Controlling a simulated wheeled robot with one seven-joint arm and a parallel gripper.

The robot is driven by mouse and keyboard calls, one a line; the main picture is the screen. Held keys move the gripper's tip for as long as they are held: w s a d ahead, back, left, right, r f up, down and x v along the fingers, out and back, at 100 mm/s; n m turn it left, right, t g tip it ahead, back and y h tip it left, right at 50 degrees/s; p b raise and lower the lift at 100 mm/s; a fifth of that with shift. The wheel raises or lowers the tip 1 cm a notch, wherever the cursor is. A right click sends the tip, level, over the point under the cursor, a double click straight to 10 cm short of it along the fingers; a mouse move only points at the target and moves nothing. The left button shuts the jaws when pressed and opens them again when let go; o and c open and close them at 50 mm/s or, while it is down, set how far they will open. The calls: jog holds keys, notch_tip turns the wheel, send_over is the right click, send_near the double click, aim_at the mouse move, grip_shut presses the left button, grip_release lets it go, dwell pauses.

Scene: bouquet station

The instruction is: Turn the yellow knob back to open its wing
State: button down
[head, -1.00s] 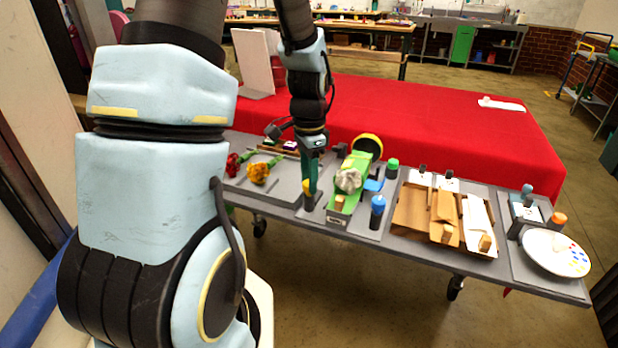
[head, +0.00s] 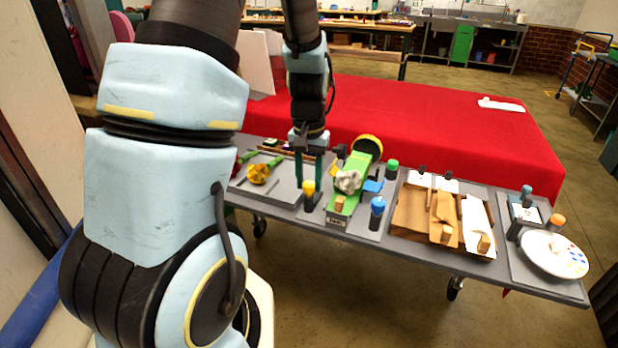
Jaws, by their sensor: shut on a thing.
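The yellow knob (head: 308,188) stands on a dark post at the left of the grey bouquet fixture. My gripper (head: 309,182) points down at it, with one finger on each side, and is shut on the knob. Beside it is the green cradle (head: 360,162), holding a crumpled whitish bundle (head: 347,181). A yellow-rimmed round piece (head: 369,144) stands at the cradle's back end. A blue flap (head: 374,186) sticks out on the cradle's right. I cannot make out which wing belongs to the yellow knob, or its angle.
A blue knob (head: 377,206) and a green knob (head: 392,166) stand right of the cradle. Orange-yellow flowers (head: 259,173) lie on the left tray. Cardboard trays (head: 410,212) and a white plate (head: 540,255) are farther right. A red-covered table (head: 450,125) lies behind.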

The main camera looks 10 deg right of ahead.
aim_at(308, 183)
jog(key=n+p, duration=0.1)
jog(key=n, duration=0.3)
jog(key=shift+r, duration=0.1)
jog(key=shift+n+p, duration=0.55)
jog(key=shift+n, duration=1.25)
jog(key=c, duration=0.5)
grip_release()
notch_tip(308, 183, up, 11)
jog(key=b, duration=0.1)
jog(key=shift+f, duration=0.2)
